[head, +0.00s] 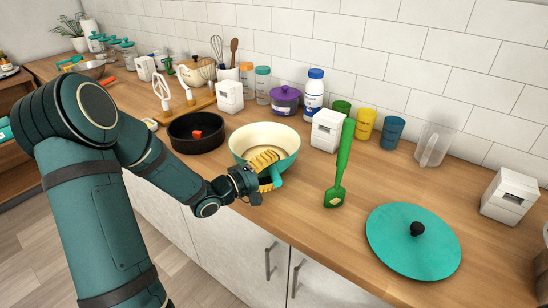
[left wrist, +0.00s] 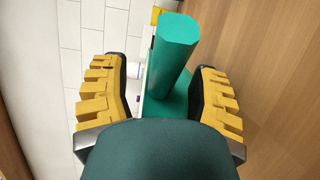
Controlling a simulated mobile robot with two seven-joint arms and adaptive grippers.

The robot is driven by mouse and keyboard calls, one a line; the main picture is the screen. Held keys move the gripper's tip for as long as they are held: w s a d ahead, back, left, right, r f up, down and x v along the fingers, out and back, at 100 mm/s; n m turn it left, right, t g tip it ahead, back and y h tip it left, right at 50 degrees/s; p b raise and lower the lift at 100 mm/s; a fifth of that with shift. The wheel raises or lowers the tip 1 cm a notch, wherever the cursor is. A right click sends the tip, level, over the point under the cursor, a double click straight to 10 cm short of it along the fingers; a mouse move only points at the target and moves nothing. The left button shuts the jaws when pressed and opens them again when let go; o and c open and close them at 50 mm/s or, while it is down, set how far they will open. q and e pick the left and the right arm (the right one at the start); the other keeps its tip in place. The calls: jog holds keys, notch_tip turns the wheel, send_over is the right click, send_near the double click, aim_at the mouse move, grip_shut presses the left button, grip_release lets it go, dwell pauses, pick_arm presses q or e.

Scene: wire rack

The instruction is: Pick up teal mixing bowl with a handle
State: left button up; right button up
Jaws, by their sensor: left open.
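The teal mixing bowl (head: 285,163) has a cream inside and stands upright on the wooden counter, near its front edge. Its teal handle (head: 277,176) points toward the front. My left gripper (head: 267,174) is open at the handle, with one yellow finger on each side of it. In the left wrist view the handle (left wrist: 175,50) rises between the two spread yellow fingers, with a visible gap on both sides. The fingers hide part of the bowl's front wall in the head view. My right gripper is not in view.
A black round pan (head: 183,145) holding a small red piece stands just left of the bowl. A white box (head: 326,132), purple pot (head: 285,101) and bottle (head: 313,95) stand behind.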

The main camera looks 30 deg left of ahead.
pick_arm(q)
jog(key=shift+a, duration=0.1)
grip_shut()
jog(key=shift+r, duration=0.2)
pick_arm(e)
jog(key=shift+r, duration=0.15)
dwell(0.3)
